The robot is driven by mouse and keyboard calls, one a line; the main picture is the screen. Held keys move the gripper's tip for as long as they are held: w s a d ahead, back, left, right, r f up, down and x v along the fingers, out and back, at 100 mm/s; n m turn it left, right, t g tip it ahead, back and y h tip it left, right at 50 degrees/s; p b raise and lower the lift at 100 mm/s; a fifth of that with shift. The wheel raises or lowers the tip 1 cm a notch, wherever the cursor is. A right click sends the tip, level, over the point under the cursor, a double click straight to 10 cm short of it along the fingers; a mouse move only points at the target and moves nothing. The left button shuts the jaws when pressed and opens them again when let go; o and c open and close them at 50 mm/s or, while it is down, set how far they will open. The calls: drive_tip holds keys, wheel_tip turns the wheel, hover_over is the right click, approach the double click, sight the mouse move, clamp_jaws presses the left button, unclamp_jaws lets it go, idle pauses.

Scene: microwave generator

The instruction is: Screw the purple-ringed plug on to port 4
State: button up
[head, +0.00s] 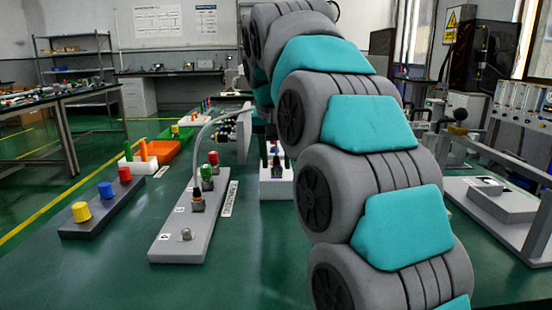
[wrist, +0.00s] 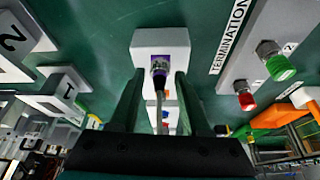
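The purple-ringed plug (wrist: 160,66) sits on a pale block (wrist: 145,42) in the wrist view, with a grey cable trailing from it toward my wrist. My gripper (wrist: 159,76) is open, its two dark green fingers on either side of the plug with a gap to each. In the head view my arm hides much of this spot; the pale block (head: 276,188) shows beside it. The grey termination strip (head: 180,252) has a bare metal port (head: 187,235) at its near end and several fitted ports farther back. I cannot read which is port 4.
The strip carries a red cap (head: 207,171) and a green cap (head: 213,157). A thin pale cable arches above it. A dark strip (head: 92,222) with yellow, blue and red caps lies left. An orange tray (head: 163,152) stands behind. The green tabletop between the strips is clear.

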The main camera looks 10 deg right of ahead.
clamp_jaws()
drive_tip(key=shift+n, duration=0.3)
drive_tip(key=n+y+p, duration=0.1)
drive_tip(key=n+p, duration=0.1)
drive_tip(key=n, duration=0.1)
drive_tip(key=shift+d+r+p, duration=0.15)
drive_tip(key=shift+p, duration=0.25)
drive_tip(key=n, duration=0.2)
drive_tip(key=n+y+p, duration=0.2)
drive_tip(key=n, duration=0.1)
drive_tip(key=shift+d+n, duration=0.25)
drive_tip(key=shift+n, duration=0.05)
drive_tip(key=shift+w+y+p, duration=0.1)
drive_tip(key=shift+y+p, duration=0.2)
drive_tip(key=shift+o, duration=1.6)
unclamp_jaws()
